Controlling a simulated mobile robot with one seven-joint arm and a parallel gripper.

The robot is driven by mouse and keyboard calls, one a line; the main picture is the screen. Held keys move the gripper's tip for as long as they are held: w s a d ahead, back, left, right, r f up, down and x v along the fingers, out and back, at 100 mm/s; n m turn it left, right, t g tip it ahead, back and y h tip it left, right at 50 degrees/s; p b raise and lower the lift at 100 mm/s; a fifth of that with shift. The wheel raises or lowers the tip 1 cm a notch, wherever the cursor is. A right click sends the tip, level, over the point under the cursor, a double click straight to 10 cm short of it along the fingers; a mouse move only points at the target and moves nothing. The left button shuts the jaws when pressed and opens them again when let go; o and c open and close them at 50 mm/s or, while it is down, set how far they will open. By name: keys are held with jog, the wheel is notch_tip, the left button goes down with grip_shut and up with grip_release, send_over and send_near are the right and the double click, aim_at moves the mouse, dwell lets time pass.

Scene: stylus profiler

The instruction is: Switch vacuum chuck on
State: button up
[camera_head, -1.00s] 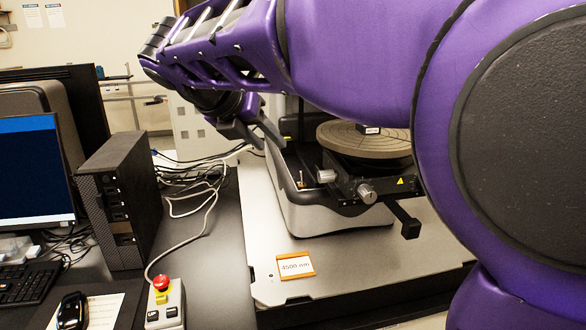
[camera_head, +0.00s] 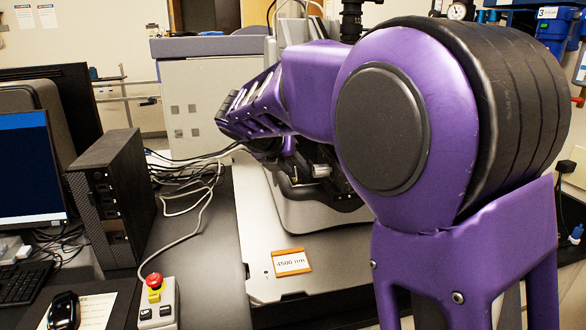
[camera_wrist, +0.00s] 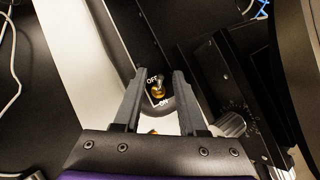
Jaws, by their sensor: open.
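The vacuum chuck's toggle switch (camera_wrist: 158,88) shows in the wrist view, with a brass base and a small metal lever. The OFF label is above it and the ON label below it. The lever's tip shows towards the OFF side, though its exact tilt is hard to tell. My gripper (camera_wrist: 159,74) is open, with one finger on each side of the switch in the picture and nothing held. Whether a finger touches the lever cannot be told. In the head view my arm hides the chuck and most of the instrument's stage.
A silver knob (camera_wrist: 231,124) with a dial is right of my gripper. The instrument's base plate (camera_head: 262,245) carries a 4500 nm sample box (camera_head: 291,262). A red emergency stop (camera_head: 154,281) stands front left, beside a dark computer tower (camera_head: 115,200) and loose cables.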

jog(key=shift+c, duration=0.3)
grip_shut()
jog(key=shift+f+b, duration=0.2)
jog(key=shift+b, duration=0.45)
jog(key=t+b, duration=0.1)
jog(key=b, duration=0.3)
jog(key=shift+s+f+m+t, duration=0.3)
jog(key=shift+s+m+t, duration=0.05)
jog(key=shift+m+t, duration=0.05)
jog(key=b, duration=0.1)
jog(key=t+b, duration=0.1)
jog(key=b, duration=0.1)
jog(key=shift+s+d+t, duration=0.1)
jog(key=shift+s+t, duration=0.1)
jog(key=shift+t, duration=0.1)
jog(key=shift+s+d+r+m+t+b, duration=0.1)
jog(key=shift+s+r+m+t+b, duration=0.2)
jog(key=shift+m+t+b, duration=0.45)
jog(key=shift+s+f+m+t+h, duration=0.2)
jog(key=shift+m+t, duration=0.15)
jog(key=shift+t, duration=0.5)
jog(key=shift+s+f+m+t+h, duration=0.1)
jog(key=shift+s+m+t, duration=0.15)
jog(key=shift+t, duration=0.55)
jog(key=shift+r, duration=0.1)
